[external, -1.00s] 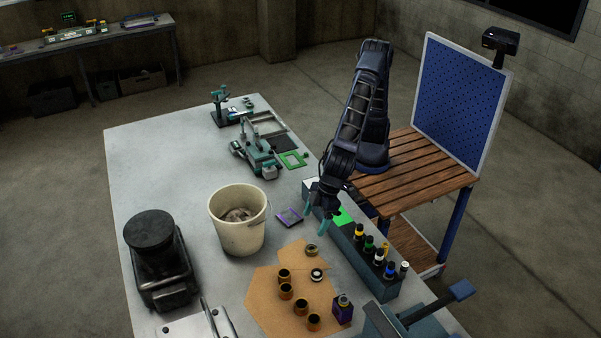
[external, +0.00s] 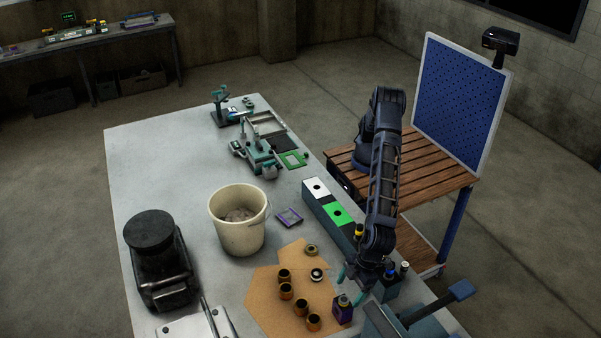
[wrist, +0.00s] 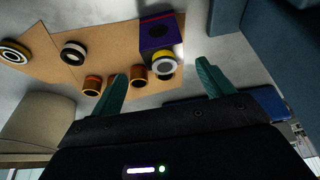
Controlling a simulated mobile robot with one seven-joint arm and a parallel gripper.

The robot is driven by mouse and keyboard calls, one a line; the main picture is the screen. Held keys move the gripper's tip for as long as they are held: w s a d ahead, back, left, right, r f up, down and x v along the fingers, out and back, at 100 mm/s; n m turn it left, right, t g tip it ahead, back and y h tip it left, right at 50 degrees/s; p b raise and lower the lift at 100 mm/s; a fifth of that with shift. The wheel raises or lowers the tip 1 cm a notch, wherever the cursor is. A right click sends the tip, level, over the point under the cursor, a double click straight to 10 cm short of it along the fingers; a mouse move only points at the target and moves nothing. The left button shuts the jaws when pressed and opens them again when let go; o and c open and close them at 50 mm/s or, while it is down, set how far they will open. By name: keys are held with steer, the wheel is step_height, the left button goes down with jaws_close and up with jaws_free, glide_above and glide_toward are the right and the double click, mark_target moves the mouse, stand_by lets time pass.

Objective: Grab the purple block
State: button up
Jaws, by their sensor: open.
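The purple block (external: 342,313) stands at the right edge of the brown mat, with a ringed round part on its top. In the wrist view the purple block (wrist: 156,34) is at the top middle, beyond the fingertips, with a yellow and white ring at its near end. My gripper (external: 355,278) hangs just above and behind the block in the external view. In the wrist view its two teal fingers (wrist: 160,75) are spread apart with nothing between them that I can see touching. The gap between fingers and block is hard to judge.
A brown mat (external: 262,301) holds several bronze rings. A long grey rack (external: 318,203) with green and white tops and capped bottles is beside my arm. A blue-grey vise (external: 400,320) stands close at the right.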

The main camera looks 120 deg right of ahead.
mark_target(346, 298)
steer(key=shift+a+x, duration=0.15)
steer(key=shift+x, duration=1.55)
steer(key=shift+a+x, duration=0.1)
steer(key=shift+x, duration=1.65)
steer(key=shift+s, duration=0.2)
steer(key=shift+c, duration=0.2)
steer(key=c, duration=1.3)
steer(key=shift+c, duration=0.2)
steer(key=shift+r, duration=0.1)
